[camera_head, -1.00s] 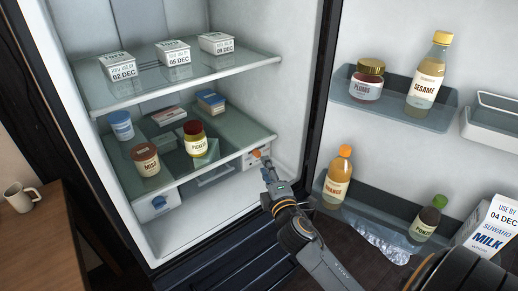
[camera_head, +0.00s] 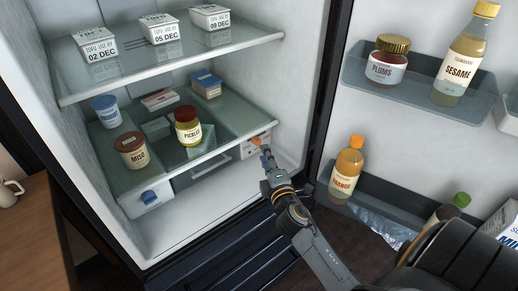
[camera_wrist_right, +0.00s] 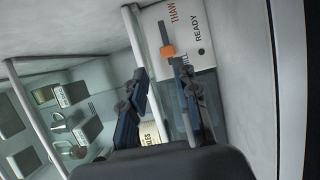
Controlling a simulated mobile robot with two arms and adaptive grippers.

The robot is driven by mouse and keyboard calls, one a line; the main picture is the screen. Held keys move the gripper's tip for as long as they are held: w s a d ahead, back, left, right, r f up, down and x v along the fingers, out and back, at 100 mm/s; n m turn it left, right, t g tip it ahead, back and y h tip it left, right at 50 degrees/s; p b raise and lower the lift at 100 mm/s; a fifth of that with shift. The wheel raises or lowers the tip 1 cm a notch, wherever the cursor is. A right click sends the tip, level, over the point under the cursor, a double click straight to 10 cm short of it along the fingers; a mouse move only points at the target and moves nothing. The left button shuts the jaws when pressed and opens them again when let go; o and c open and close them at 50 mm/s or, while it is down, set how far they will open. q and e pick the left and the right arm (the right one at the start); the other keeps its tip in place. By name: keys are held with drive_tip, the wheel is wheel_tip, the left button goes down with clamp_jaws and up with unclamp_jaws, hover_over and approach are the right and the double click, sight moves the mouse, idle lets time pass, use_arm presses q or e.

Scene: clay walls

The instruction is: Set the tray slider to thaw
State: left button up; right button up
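The tray slider is an orange knob (camera_head: 257,140) on the white panel (camera_head: 251,150) at the right front of the lower fridge shelf. In the right wrist view the orange knob (camera_wrist_right: 167,50) sits at the lower end of a dark slot. THAW is printed by the slot's other end, and a partly hidden label ending in "ILL" is near the knob. A dot marked READY is on the panel. My right gripper (camera_head: 267,158) is just in front of the panel. In the wrist view its two fingers (camera_wrist_right: 163,80) are apart, with the knob beyond their tips. My left gripper is not in view.
A pickles jar (camera_head: 188,126), a miso jar (camera_head: 131,150) and other packs stand on the lower shelf. A blue knob (camera_head: 150,196) is on the left tray. The open door, with an orange bottle (camera_head: 346,170), is right of my arm.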

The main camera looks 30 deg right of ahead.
sight(259, 144)
drive_tip(key=shift+w+d+f, duration=0.1)
drive_tip(key=shift+w+f, duration=0.3)
drive_tip(key=shift+f, duration=0.3)
drive_tip(key=x, duration=0.6)
drive_tip(key=shift+w+d+r+p, duration=0.1)
drive_tip(key=shift+w+p, duration=0.25)
clamp_jaws()
